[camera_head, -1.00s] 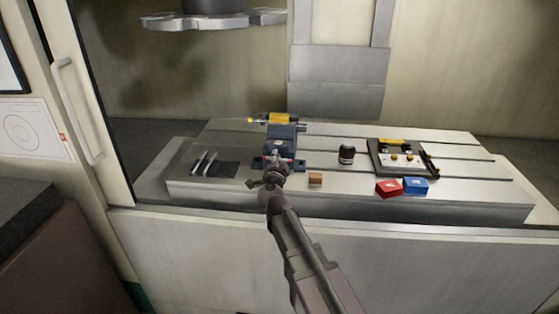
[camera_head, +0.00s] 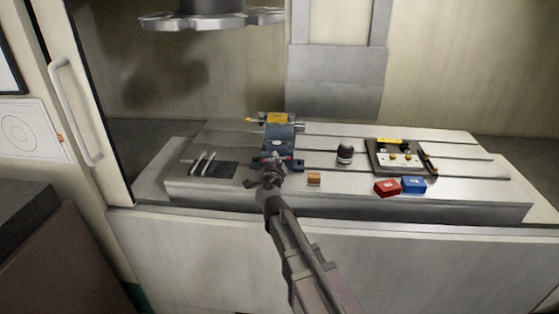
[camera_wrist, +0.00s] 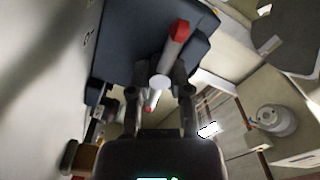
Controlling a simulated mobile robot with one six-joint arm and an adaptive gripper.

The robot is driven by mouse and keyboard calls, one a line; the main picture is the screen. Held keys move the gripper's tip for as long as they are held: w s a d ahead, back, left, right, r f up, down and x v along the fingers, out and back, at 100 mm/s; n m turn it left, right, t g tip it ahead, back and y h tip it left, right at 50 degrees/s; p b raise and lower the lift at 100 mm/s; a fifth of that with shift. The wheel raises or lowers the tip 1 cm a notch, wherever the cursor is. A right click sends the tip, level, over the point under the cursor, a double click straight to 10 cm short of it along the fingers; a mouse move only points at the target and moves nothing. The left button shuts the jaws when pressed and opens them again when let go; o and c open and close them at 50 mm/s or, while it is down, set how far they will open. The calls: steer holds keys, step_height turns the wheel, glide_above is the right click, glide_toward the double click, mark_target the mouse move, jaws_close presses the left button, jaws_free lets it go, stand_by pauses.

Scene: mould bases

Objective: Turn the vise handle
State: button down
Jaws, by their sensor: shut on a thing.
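The dark blue vise (camera_head: 279,142) stands on the slotted machine table, with a yellow part (camera_head: 276,118) at its far end. Its handle, a pale bar with red ends, is at the near end; one red end (camera_head: 288,157) shows in the head view. In the wrist view the handle (camera_wrist: 172,55) slants between my fingers, its larger red end above and the other red end below. My gripper (camera_wrist: 160,82) is shut on the handle around its middle, near a pale round piece. In the head view my gripper (camera_head: 271,170) partly hides the handle.
On the table (camera_head: 350,203) are an orange-brown block (camera_head: 314,180), a black round-topped object (camera_head: 345,154), a red box (camera_head: 387,187), a blue box (camera_head: 413,185) and a plate with yellow knobs (camera_head: 397,159). A dark mat (camera_head: 212,169) with metal rods lies left. A tool disc (camera_head: 215,19) hangs above.

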steer(key=shift+a, duration=0.1)
stand_by(0.4)
steer(key=c, duration=0.5)
jaws_free()
steer(key=shift+f, duration=0.1)
steer(key=shift+c, duration=0.2)
steer(key=shift+s, duration=0.15)
steer(key=shift+s+a, duration=0.2)
steer(key=shift+s, duration=5.7)
steer(key=shift+c, duration=0.2)
